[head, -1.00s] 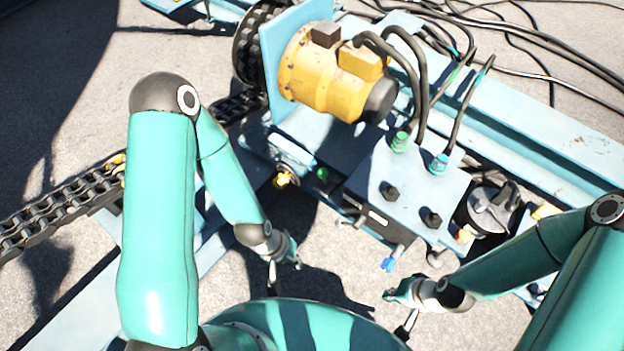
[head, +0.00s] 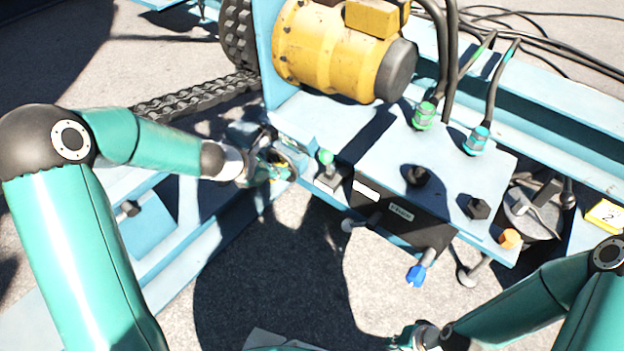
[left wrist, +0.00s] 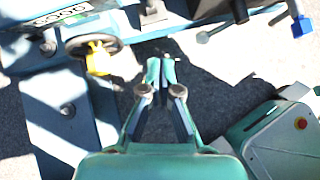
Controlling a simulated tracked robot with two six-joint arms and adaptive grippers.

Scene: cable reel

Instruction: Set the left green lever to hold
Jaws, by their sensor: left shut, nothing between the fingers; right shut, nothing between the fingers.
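The green lever (head: 325,157) has a round green knob and stands on a small pale bracket left of the control box, in the head view. My left gripper (head: 280,170) is a little to the left of this lever, in front of a small unit with yellow on it; I cannot tell whether it touches anything. In the left wrist view my left gripper (left wrist: 160,72) has its fingertips together and empty, over the shaded ground. The lever's green knob does not show clearly there. My right gripper (head: 412,338) is low at the bottom edge, apart from the machine, shut.
The control box (head: 385,210) carries dark knobs, a grey-tipped lever (head: 348,225) and a blue-tipped lever (head: 416,275). A yellow motor (head: 330,50) stands behind. A handwheel (left wrist: 95,47) with a yellow part shows in the left wrist view. Open ground lies in front.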

